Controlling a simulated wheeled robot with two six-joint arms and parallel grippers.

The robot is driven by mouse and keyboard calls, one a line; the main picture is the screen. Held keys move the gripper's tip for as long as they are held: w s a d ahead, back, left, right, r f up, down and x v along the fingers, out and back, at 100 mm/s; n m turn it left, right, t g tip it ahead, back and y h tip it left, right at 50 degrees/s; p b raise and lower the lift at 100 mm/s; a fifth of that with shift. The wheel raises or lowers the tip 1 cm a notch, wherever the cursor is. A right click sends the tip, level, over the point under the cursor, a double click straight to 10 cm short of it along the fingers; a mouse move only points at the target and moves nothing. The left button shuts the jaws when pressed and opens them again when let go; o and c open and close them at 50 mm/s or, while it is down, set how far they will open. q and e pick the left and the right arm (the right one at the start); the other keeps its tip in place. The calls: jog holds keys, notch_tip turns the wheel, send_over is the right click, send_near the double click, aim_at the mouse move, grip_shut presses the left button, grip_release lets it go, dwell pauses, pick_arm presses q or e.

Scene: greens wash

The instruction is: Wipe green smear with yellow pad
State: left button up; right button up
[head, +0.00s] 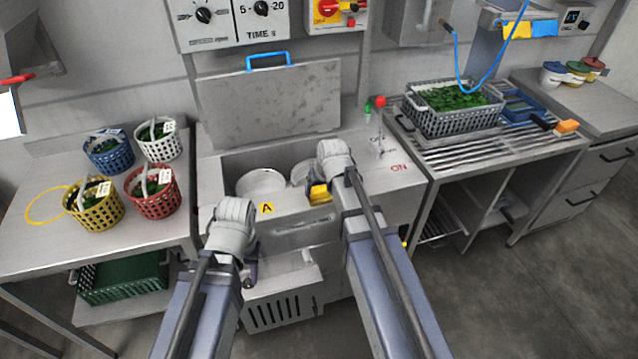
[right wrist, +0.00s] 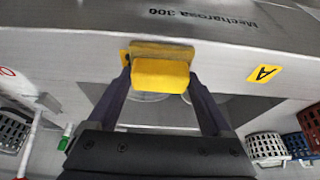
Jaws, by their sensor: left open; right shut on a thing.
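The yellow pad (head: 320,193) is between the fingertips of my right gripper (head: 322,188), at the front edge of the wash basin (head: 285,215). In the right wrist view the pad (right wrist: 160,74) sits squarely between the two fingers of the right gripper (right wrist: 160,80), with a darker olive face along one side. I cannot tell whether the pad touches the basin's front. My left gripper (head: 251,272) is low in front of the basin, open and holding nothing visible; its fingers are partly hidden by the wrist. I cannot make out a green smear in either view.
Baskets of greens, blue (head: 108,155), white (head: 160,142), red (head: 150,195) and yellow (head: 95,208), stand on the left counter. A grey crate of greens (head: 455,112) is on the right rack. A raised lid (head: 272,105) stands behind the basin; a red-topped lever (head: 380,103) is right.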

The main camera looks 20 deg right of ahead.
jog(key=shift+s, duration=0.1)
notch_tip(320, 180, up, 6)
jog(key=p, duration=0.6)
dwell(0.4)
notch_tip(320, 180, up, 3)
jog(key=p, duration=0.3)
jog(key=shift+r, duration=0.1)
dwell(0.4)
jog(key=shift+f+b, duration=0.6)
jog(key=shift+f, duration=0.1)
jog(key=shift+f, duration=0.1)
